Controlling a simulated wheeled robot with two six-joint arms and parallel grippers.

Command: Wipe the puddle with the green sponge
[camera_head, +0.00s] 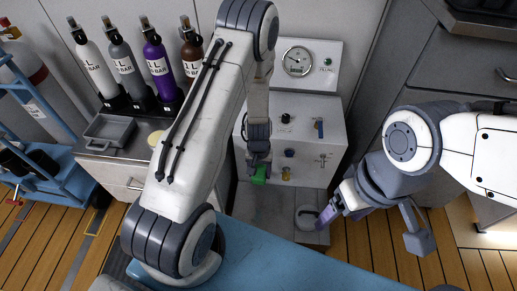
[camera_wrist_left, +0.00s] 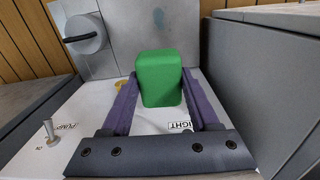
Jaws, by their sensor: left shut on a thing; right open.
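The green sponge (camera_head: 260,175) is between the fingers of my left gripper (camera_head: 258,162), in front of the fill panel's lower face. In the left wrist view the sponge (camera_wrist_left: 159,78) is a rounded block, with a purple finger against each side. My right gripper (camera_head: 328,213) is open and empty, low beside a pale round fitting (camera_head: 305,218) at the panel's foot. I cannot make out the puddle for sure. A pale yellow round patch (camera_head: 156,138) shows on the counter, partly behind my left arm; I cannot tell what it is.
The fill panel (camera_head: 325,118) carries a gauge (camera_head: 298,61), knobs and valves. Several labelled bottles (camera_head: 157,63) stand in a rack at the back left, behind a grey tray (camera_head: 108,132). A blue trolley (camera_head: 70,185) with a cylinder is at the left. Drawers stand at the right.

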